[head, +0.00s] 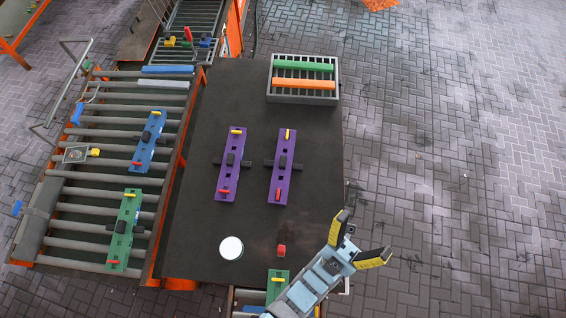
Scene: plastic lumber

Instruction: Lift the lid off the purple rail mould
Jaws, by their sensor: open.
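Two long purple moulds lie side by side on the dark table (300,225): the left one (229,182) and the right one (285,183). Each has a dark block at its middle with dark bars jutting out to both sides, a yellow piece near its far end and a red piece near its near end. On the left mould these pieces lie crosswise; on the right mould they lie lengthwise. I cannot tell the lid from the body at this size. My gripper (366,233) is open and empty, with yellow-tipped fingers, at the table's right edge, apart from both moulds.
A grey slatted crate (271,98) holds green and orange bars at the back. A roller conveyor (90,203) at left carries blue (147,152) and green (122,245) moulds. Paved floor is clear at right.

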